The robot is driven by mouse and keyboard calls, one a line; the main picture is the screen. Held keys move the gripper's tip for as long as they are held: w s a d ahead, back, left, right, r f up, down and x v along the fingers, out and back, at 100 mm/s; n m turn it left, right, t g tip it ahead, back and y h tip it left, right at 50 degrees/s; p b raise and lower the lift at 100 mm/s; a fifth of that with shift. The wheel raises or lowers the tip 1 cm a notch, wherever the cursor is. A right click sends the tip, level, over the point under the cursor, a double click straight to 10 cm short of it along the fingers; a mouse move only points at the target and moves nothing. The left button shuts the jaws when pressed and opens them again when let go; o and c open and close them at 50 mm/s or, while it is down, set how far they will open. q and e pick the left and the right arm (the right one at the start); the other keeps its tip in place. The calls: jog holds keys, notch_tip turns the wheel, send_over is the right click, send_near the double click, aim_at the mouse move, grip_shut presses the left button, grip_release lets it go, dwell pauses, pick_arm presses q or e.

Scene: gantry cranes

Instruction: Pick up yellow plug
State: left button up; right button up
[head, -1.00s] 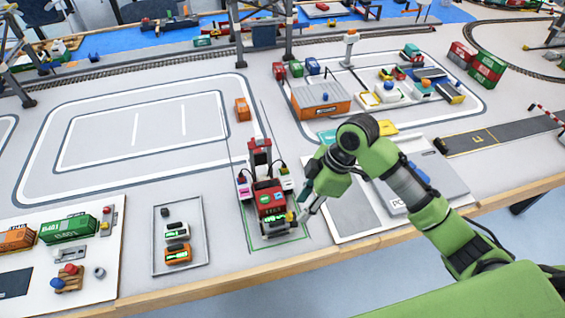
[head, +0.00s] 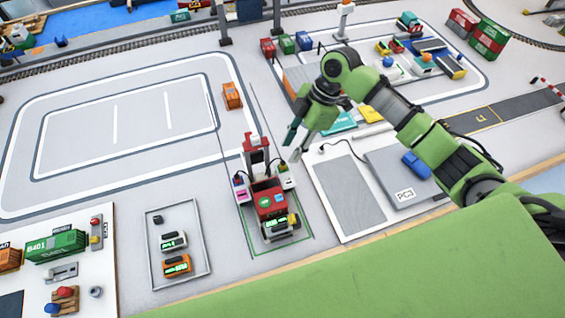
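I cannot make out a yellow plug for certain. A small yellow part (head: 293,219) shows at the right front of the red station (head: 268,198), which stands inside a green outline. My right gripper (head: 296,144) is above the table, behind and to the right of the red station. Its two fingers point down and appear apart, with nothing visible between them. My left gripper is not in view.
A white board with a grey pad (head: 350,192) and a box marked PC3 (head: 385,178) lies right of the station. A tray (head: 150,250) with small devices is at left. An orange container (head: 232,96) stands behind. The marked area at left is mostly clear.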

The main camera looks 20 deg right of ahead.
aim_at(284, 162)
jog(key=shift+p+x, duration=0.65)
jog(key=shift+x, duration=0.4)
jog(key=x, duration=0.3)
jog(key=shift+f+p, duration=0.15)
jog(key=shift+p, duration=0.25)
jog(key=shift+f, duration=0.15)
grip_shut()
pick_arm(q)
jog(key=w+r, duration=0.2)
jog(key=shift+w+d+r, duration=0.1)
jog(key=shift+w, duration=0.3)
